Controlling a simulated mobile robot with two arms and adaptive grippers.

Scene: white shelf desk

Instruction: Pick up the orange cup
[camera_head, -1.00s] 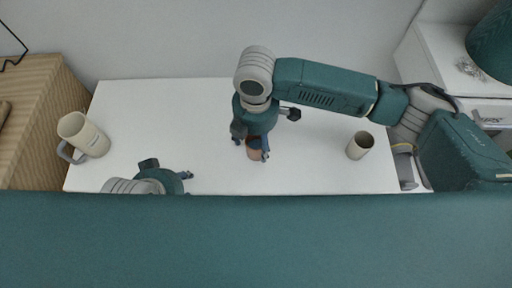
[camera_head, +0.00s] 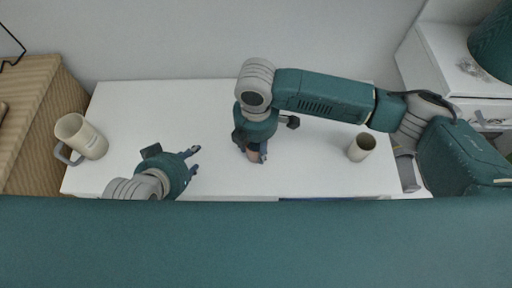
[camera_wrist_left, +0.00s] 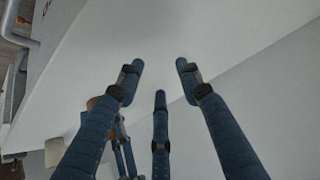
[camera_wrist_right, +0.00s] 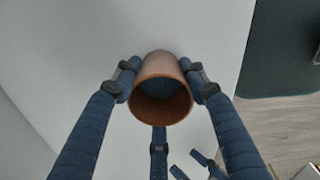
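The orange cup (camera_head: 254,156) is mostly hidden under my right gripper (camera_head: 251,154) in the head view. In the right wrist view the cup (camera_wrist_right: 161,88) shows its open mouth, with a finger of my right gripper (camera_wrist_right: 160,82) against each side. Those fingers are closed on it. I cannot tell whether the cup is off the desk. My left gripper (camera_head: 193,163) is left of the cup, open and empty. Its fingers (camera_wrist_left: 158,75) stand wide apart in the left wrist view, where a bit of orange-brown shows behind one finger.
The white desk (camera_head: 320,175) lies below both arms. A beige mug (camera_head: 80,136) with a grey handle is at its left end. A small beige cup (camera_head: 361,147) stands to the right. A wooden cabinet (camera_head: 45,115) is left; white drawers (camera_head: 450,80) are right.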

